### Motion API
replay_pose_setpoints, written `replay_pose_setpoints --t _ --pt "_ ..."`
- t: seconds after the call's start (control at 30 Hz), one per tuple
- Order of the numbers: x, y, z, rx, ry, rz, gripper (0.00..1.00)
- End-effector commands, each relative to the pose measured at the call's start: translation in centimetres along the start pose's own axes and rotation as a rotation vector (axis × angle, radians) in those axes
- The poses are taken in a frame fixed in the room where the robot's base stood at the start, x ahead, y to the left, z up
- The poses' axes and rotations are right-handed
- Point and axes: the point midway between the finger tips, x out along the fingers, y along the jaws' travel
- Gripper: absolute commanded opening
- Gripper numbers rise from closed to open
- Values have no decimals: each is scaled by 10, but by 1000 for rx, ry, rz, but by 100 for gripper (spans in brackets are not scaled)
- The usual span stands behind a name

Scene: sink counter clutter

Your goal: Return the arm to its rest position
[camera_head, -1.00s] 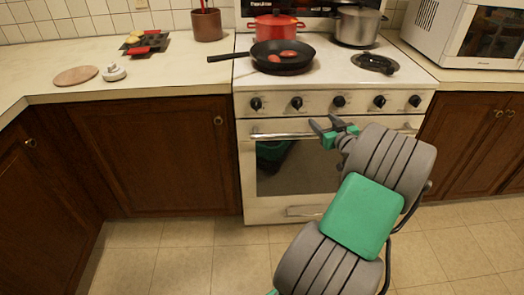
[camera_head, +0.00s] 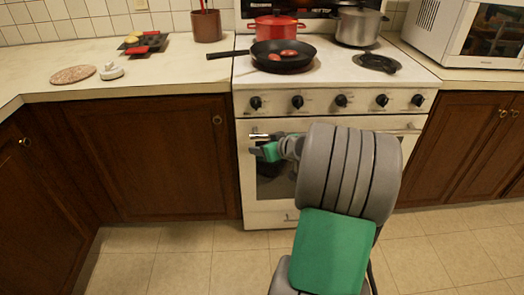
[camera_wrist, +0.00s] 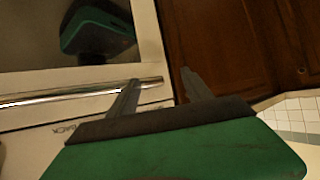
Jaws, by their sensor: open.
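My gripper (camera_head: 262,144) is in front of the upper part of the oven door, left of centre in the head view. My own arm covers the right part of the door. The oven door handle (camera_wrist: 80,92) runs behind the left finger there. I cannot tell whether a finger touches it.
The white stove (camera_head: 345,80) bears a black pan (camera_head: 283,62) with red items, a red pot (camera_head: 277,28) and a steel pot (camera_head: 360,27). Wooden cabinets (camera_head: 150,155) flank it. A microwave (camera_head: 450,30) stands at right. The tiled floor (camera_head: 180,265) at left is clear.

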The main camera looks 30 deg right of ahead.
Motion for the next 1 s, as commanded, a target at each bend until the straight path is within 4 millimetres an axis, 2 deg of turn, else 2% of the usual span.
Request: replay_pose_setpoints --t 0.13,0.5,0.57,0.63,0.67,0.77,0.8,0.87,0.9,1.0 --pt "2 -8 3 -1 -18 -8 58" --pt "1 -9 1 -1 -20 -10 58" --pt "-3 -17 -6 -5 -34 -18 58" --pt "-14 -41 -23 -18 -77 -41 58" --pt "-21 -57 -33 -25 -107 -54 58" --pt "-62 -124 -66 -49 -249 -96 58" --pt "-85 -152 -76 -56 -315 -104 58" --pt "-124 -189 -86 -60 -414 -104 58" --pt "-152 -210 -91 -58 -474 -96 58" --pt "-217 -247 -94 -46 -601 -64 58"
